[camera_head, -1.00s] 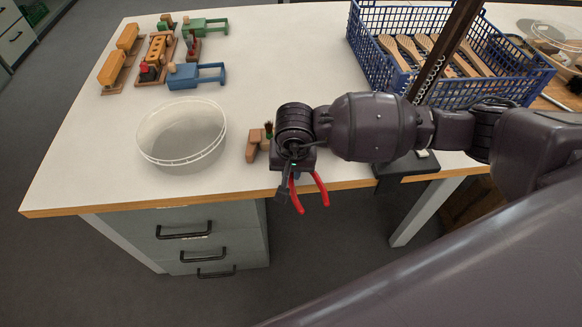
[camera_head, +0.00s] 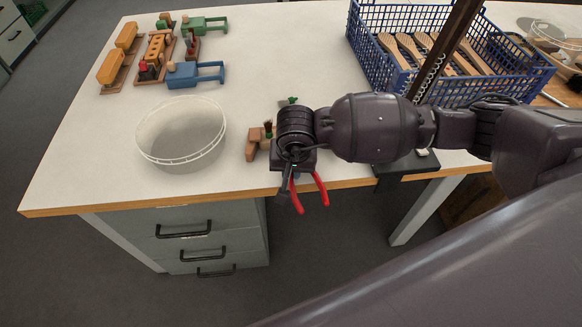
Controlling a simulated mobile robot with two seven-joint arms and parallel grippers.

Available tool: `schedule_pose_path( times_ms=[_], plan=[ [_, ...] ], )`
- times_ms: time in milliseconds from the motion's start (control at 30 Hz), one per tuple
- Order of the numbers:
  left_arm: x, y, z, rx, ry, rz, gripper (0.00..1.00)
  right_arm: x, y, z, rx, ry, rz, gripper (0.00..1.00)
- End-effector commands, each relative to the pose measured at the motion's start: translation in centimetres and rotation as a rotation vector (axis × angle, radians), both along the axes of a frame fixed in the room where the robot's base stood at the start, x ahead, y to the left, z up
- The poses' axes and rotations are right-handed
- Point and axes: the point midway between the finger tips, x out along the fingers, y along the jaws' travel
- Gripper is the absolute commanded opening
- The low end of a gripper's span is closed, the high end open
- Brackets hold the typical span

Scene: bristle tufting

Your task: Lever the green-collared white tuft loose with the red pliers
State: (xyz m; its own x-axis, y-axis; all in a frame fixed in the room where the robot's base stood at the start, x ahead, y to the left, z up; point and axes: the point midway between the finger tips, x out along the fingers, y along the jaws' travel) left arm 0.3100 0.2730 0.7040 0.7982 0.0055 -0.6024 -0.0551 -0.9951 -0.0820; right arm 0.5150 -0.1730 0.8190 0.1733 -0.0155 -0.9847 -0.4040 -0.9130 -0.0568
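My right arm reaches in from the right, and its gripper (camera_head: 295,172) points down at the table's front edge. It appears shut on the red pliers (camera_head: 322,190), whose two spread red handles stick out toward the front. The pliers' jaws are hidden under the wrist. A small brown wooden block (camera_head: 254,143) stands just left of the gripper, with a dark tuft with some green (camera_head: 268,130) at it. A small green-collared piece (camera_head: 291,100) shows just behind the wrist; its pale part is too small to make out surely. My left gripper is out of view.
A clear round tub (camera_head: 181,135) stands left of the block. Wooden and coloured fixtures (camera_head: 185,72) stand at the back left. A blue crate (camera_head: 365,55) with wooden brush handles is at the back right. The table middle behind the wrist is clear.

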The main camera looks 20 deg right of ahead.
Motion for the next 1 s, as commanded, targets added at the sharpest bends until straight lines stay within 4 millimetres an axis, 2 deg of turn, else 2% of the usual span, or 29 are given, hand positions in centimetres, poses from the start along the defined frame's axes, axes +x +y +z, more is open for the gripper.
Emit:
schedule_pose_path(
  times_ms=[1000],
  plan=[
    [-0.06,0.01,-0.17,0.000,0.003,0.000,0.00,0.00,0.04,-0.26,-0.001,-0.037,0.000,0.00]
  ],
)
